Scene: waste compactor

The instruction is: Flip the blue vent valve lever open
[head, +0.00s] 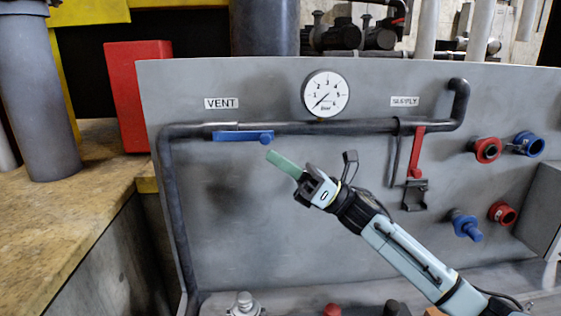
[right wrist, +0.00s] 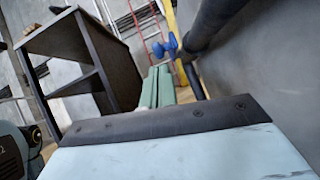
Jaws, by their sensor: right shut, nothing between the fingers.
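The blue vent valve lever (head: 243,136) lies level along the dark pipe (head: 300,128), under the VENT label (head: 221,103) on the grey panel. Its thicker blue end is at the right. My right gripper (head: 270,154) has green fingers, shut and empty, just below and right of that end, apparently a small gap away. In the right wrist view the shut green fingers (right wrist: 158,88) point toward the blue lever (right wrist: 171,44), which shows beyond the tips beside the pipe. My left gripper is in neither view.
A pressure gauge (head: 325,93) sits above the pipe. A red supply lever (head: 416,152) hangs down at the right above a dark bracket (head: 414,194). Red and blue couplings (head: 486,149) stick out further right. The panel below the vent lever is bare.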

